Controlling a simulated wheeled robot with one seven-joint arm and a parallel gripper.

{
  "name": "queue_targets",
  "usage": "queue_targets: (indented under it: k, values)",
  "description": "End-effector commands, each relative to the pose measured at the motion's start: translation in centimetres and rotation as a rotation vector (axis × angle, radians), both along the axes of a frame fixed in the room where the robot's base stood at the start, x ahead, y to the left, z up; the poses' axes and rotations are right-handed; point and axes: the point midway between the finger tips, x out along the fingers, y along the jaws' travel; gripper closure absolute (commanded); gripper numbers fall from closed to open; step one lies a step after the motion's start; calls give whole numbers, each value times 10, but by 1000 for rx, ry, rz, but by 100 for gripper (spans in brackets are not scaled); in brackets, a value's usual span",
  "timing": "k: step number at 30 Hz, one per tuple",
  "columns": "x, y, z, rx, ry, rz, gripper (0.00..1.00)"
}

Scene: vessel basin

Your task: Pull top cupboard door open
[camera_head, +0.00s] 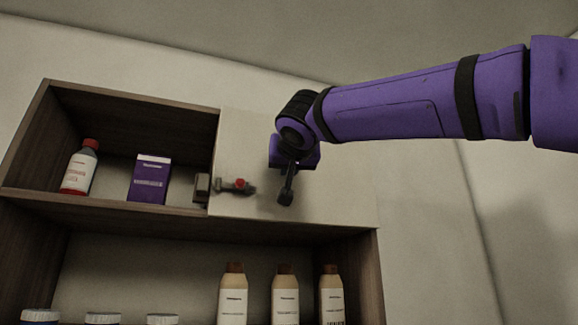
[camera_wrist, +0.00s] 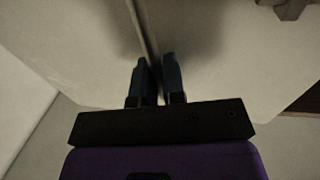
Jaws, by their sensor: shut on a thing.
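The pale top cupboard door (camera_head: 245,135) covers the right part of the upper shelf and looks closed. A grey latch with a red knob (camera_head: 238,186) sits at its lower left edge. My gripper (camera_head: 287,196) is in front of the door, right of the latch, pointing downward in the head view. In the wrist view, my gripper's two dark fingers (camera_wrist: 155,80) are close together on a thin strip, seemingly the door's handle (camera_wrist: 146,30). The fingertips hide the gripped part, and the handle is hard to make out in the head view.
The open compartment on the left holds a red-capped bottle (camera_head: 80,168) and a purple box (camera_head: 150,180). Several bottles stand on the lower shelf, such as a brown-capped one (camera_head: 285,297). The wall right of the cupboard (camera_head: 430,230) is bare.

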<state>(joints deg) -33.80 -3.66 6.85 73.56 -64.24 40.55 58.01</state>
Motion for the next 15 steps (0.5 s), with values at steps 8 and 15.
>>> queue_targets:
  k: [8, 15]
  values:
    - [-10, -5, 1, 1, -1, 37, 100]
    - [-37, -21, 1, 2, -3, 138, 100]
